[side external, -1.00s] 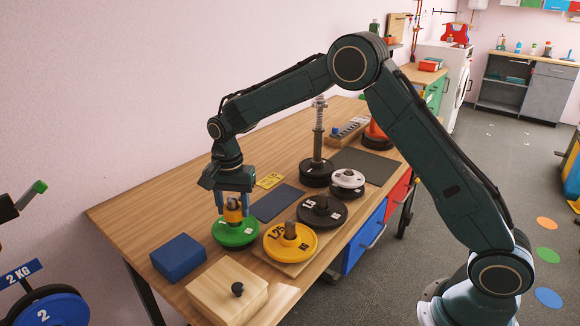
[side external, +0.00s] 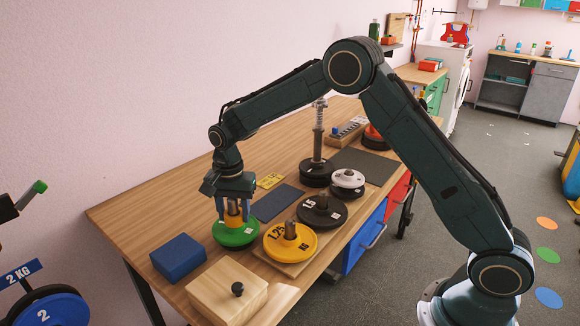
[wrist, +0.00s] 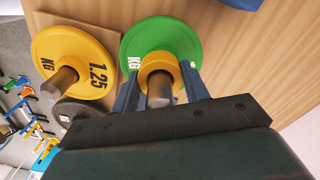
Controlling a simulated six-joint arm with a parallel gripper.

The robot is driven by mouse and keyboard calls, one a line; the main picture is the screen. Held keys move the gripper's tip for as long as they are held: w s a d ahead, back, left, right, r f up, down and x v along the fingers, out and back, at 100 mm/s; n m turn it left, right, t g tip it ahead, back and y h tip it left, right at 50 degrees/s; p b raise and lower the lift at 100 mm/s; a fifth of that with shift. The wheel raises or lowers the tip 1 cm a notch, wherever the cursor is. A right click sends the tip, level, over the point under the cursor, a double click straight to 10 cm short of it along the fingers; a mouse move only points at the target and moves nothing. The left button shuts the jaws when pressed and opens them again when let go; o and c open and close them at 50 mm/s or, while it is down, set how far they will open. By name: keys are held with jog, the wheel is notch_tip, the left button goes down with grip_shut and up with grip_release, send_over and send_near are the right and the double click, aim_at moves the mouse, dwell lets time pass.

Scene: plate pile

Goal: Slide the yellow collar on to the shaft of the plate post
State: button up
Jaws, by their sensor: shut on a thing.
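The yellow collar (side external: 235,219) is between the two blue fingers of my gripper (side external: 234,215), which is shut on it. It is just above or at the green plate (side external: 224,236). In the wrist view, the collar (wrist: 154,59) is a ring around a grey metal shaft (wrist: 160,94). This shaft stands at the middle of the green plate (wrist: 191,41), and its end pokes out of the ring towards the camera. Whether the collar touches the plate is hidden.
A yellow 1.25 kg plate (side external: 272,249) with its own peg lies close on the right. A tall sprung post (side external: 319,140) stands further back. The left bench top is clear.

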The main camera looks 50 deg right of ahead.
jog(key=shift+f, duration=0.35)
jog(key=o, duration=1.1)
jog(key=shift+r, duration=0.1)
notch_tip(320, 180, up, 13)
jog(key=shift+r, duration=0.3)
dwell(0.3)
